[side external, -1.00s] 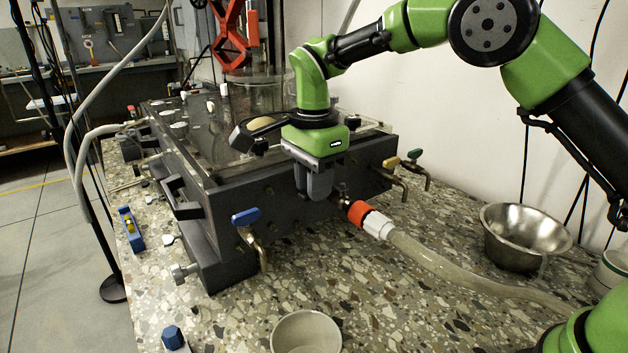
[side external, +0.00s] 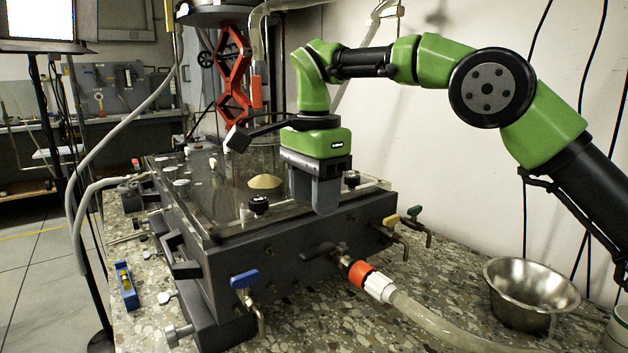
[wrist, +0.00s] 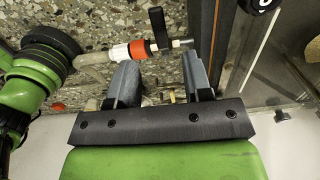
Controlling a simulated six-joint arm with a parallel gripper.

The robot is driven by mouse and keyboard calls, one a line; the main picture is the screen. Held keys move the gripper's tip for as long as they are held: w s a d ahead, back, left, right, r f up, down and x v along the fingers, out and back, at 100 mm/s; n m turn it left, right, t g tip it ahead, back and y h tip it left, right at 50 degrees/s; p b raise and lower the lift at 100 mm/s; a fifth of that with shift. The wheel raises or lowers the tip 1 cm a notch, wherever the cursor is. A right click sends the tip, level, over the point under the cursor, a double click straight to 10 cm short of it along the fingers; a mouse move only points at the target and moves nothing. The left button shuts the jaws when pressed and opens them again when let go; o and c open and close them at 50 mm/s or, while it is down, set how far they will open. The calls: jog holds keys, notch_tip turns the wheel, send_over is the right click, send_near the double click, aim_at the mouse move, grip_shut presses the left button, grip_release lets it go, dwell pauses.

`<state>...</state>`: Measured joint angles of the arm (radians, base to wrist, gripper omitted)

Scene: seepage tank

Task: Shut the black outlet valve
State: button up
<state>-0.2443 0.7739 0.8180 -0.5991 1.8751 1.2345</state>
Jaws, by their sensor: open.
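The black outlet valve (side external: 320,250) is on the tank's (side external: 228,262) front wall. Its lever points left along the wall, across the pipe that leads to the orange and white hose connector (side external: 368,281). In the wrist view the black lever (wrist: 157,27) also lies at right angles to the pipe. My gripper (side external: 325,207) is open and empty, above the valve and apart from it, in front of the tank's top edge. In the wrist view its two fingertips (wrist: 162,68) are spread, with the valve beyond them.
A blue-handled valve (side external: 246,280) is on the same wall to the left. Yellow (side external: 391,221) and green (side external: 415,211) handled valves are to the right. A clear hose (side external: 430,322) runs from the connector towards a steel bowl (side external: 530,292). The air around my gripper is free.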

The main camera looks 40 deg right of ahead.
jog(key=shift+r, duration=1.1)
